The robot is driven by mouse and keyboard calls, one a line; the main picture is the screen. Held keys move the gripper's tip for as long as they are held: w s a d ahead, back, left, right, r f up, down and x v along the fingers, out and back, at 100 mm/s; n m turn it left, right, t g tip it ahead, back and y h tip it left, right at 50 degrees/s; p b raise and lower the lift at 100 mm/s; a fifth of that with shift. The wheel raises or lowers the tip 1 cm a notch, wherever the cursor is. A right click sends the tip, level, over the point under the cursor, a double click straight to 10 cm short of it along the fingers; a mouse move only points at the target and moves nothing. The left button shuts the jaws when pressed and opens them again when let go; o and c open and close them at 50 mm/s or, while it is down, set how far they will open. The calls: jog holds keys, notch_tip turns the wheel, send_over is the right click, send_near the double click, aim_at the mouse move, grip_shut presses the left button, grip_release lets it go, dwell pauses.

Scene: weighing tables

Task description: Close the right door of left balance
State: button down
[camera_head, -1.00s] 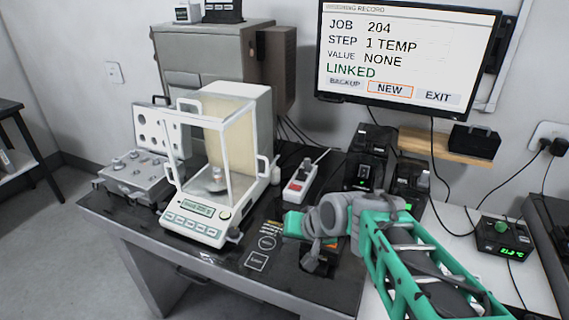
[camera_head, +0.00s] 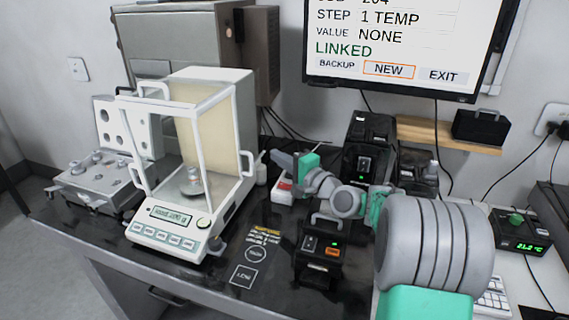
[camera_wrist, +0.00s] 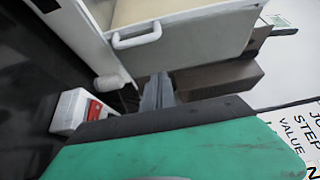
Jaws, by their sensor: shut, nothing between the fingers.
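The left balance (camera_head: 165,229) stands on the dark table, a white-framed glass case with a small metal weight (camera_head: 195,181) on its pan. The handle of its right door (camera_head: 248,164) is at the rear of the right side, so the door looks slid back. The handle also shows in the wrist view (camera_wrist: 137,41), at the upper middle. My gripper (camera_head: 273,155) is shut and empty, right of the handle and apart from it. In the wrist view its fingers (camera_wrist: 158,92) point toward the balance's side, below the handle.
A white device with a red switch (camera_head: 283,190) lies under my gripper; it also shows in the wrist view (camera_wrist: 70,112). A small white bottle (camera_head: 261,170) stands beside the balance. A black printer-like box (camera_head: 318,262) is in front.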

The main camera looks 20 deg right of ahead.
jog(key=a, duration=0.2)
jog(key=w+a, duration=0.1)
jog(key=a, duration=0.2)
dwell(0.4)
